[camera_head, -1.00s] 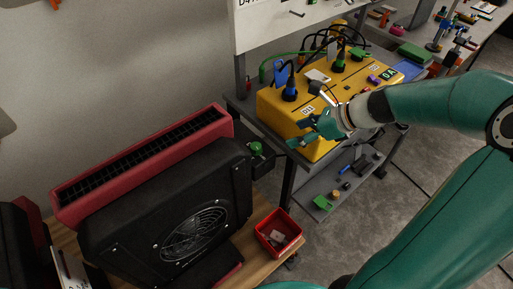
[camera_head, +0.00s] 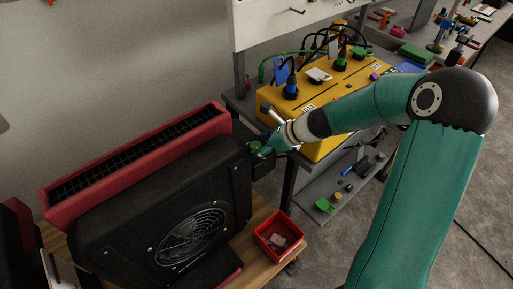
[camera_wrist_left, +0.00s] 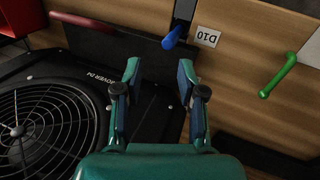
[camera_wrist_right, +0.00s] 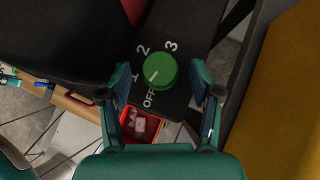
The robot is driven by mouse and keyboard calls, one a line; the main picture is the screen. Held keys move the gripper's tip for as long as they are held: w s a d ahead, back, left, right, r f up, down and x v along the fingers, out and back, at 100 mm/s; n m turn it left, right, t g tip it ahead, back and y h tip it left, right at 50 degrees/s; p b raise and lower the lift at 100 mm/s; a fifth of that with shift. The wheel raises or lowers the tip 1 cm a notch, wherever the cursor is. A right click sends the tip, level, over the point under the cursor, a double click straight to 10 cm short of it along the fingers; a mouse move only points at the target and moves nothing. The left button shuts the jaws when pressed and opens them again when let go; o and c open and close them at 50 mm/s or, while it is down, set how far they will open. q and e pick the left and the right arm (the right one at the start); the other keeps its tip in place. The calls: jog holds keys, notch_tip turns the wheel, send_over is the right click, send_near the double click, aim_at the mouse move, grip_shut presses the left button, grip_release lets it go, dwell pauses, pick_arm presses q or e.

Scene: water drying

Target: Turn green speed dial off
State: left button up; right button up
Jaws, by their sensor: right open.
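The green speed dial (camera_wrist_right: 160,70) is round, with a white pointer line, on a black panel marked OFF, 1, 2 and 3. The line points down-left, toward the side of OFF and 1; I cannot tell exactly which. My right gripper (camera_wrist_right: 160,82) is open, with its fingers on either side of the dial in the right wrist view; contact cannot be seen. In the head view the right gripper (camera_head: 266,143) is at the right end of the black blower (camera_head: 165,205) and partly hides the dial. My left gripper (camera_wrist_left: 160,82) is open and empty, seen only in the left wrist view.
A yellow box (camera_head: 330,95) with cables stands on the grey bench behind the right arm. A red bin (camera_head: 278,236) sits on the wooden table by the blower.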

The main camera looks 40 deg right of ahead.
jog(key=c, duration=1.1)
jog(key=n+p, duration=0.1)
jog(key=y+p, duration=0.1)
jog(key=p, duration=0.1)
jog(key=shift+w+d+r+n+g, duration=0.1)
jog(key=shift+r+n+g, duration=0.25)
jog(key=shift+n+g, duration=0.05)
jog(key=shift+c, duration=0.2)
jog(key=shift+f+n+y+p, duration=0.1)
jog(key=shift+n+y+p, duration=0.25)
jog(key=shift+p, duration=0.25)
jog(key=shift+f+n+g, duration=0.2)
jog(key=shift+n+g, duration=0.05)
jog(key=shift+g, duration=0.05)
jog(key=o, duration=1.1)
jog(key=shift+o, duration=0.2)
